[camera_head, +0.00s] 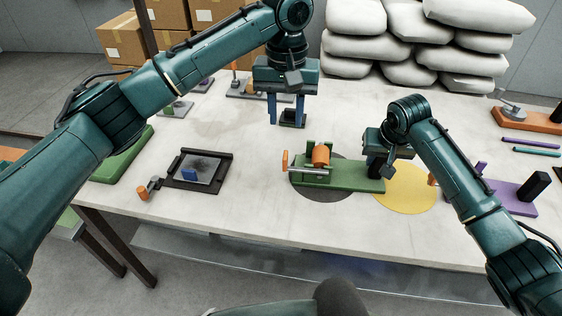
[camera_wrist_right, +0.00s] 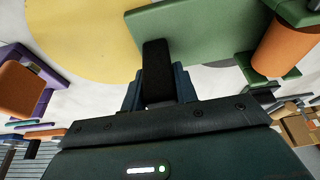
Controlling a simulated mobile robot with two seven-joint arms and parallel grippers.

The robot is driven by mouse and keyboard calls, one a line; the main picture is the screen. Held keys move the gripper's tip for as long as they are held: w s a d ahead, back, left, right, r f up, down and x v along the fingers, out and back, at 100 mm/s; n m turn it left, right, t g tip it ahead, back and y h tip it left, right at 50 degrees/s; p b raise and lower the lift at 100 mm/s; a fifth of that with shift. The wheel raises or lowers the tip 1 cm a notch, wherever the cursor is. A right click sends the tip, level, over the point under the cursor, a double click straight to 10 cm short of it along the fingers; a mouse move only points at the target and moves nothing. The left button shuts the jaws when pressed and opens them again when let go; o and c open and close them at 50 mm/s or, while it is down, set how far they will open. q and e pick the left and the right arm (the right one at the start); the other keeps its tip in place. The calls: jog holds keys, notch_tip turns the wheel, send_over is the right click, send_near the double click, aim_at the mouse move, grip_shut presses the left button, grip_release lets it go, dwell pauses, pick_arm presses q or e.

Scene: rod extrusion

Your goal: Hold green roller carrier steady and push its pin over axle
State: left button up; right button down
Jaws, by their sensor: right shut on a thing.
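The green roller carrier (camera_head: 345,184) lies on the table across a dark grey disc and the edge of a yellow disc. It bears an orange roller (camera_head: 321,156) between green uprights. A pin with an orange end (camera_head: 285,162) sticks out at its left side. My right gripper (camera_head: 376,160) is shut on the carrier's black upright handle (camera_wrist_right: 157,68), at the carrier's right end. The carrier's green plate (camera_wrist_right: 190,30) and orange roller (camera_wrist_right: 285,45) also show in the right wrist view. My left gripper (camera_head: 287,110) is open and empty, its fingers apart, further back and left of the carrier.
A black tray (camera_head: 172,182) with a blue block stands left of the carrier. A purple carrier (camera_head: 508,195) is at the right. The dark grey disc (camera_head: 322,195) and yellow disc (camera_head: 408,200) lie flat. The tabletop between the tray and carrier is clear.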

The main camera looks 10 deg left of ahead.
dwell(0.4)
jog(key=c, duration=0.5)
grip_release()
jog(key=shift+r, duration=0.1)
jog(key=shift+r+p, duration=3.4)
jog(key=shift+p, duration=1.05)
